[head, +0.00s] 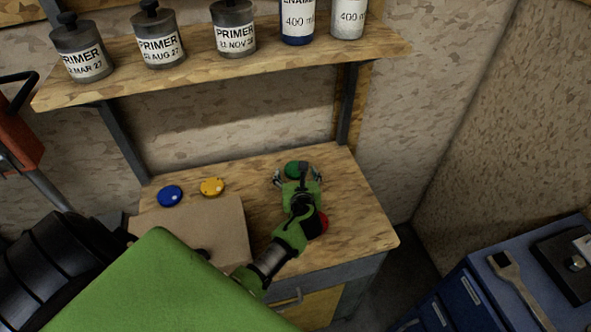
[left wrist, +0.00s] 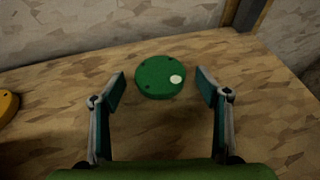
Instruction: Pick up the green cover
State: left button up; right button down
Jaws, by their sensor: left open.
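The green cover (left wrist: 158,78) is a flat round disc with a pale dot, lying on the wooden bench top. In the head view the green cover (head: 293,168) shows just beyond my left gripper (head: 297,178). In the left wrist view my left gripper (left wrist: 160,82) is open, with one finger on each side of the cover and a gap to it on both sides. Nothing is held. My right gripper is in neither view.
A blue cover (head: 170,196) and a yellow cover (head: 212,187) lie left on the bench (head: 365,215). A red cover (head: 323,222) is partly hidden by my left arm. A shelf (head: 290,57) with several cans hangs above. A blue cabinet (head: 485,290) stands right.

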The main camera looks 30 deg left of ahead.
pick_arm(q)
jog(key=shift+s, duration=0.1)
jog(key=shift+r, duration=0.1)
jog(key=c, duration=1.4)
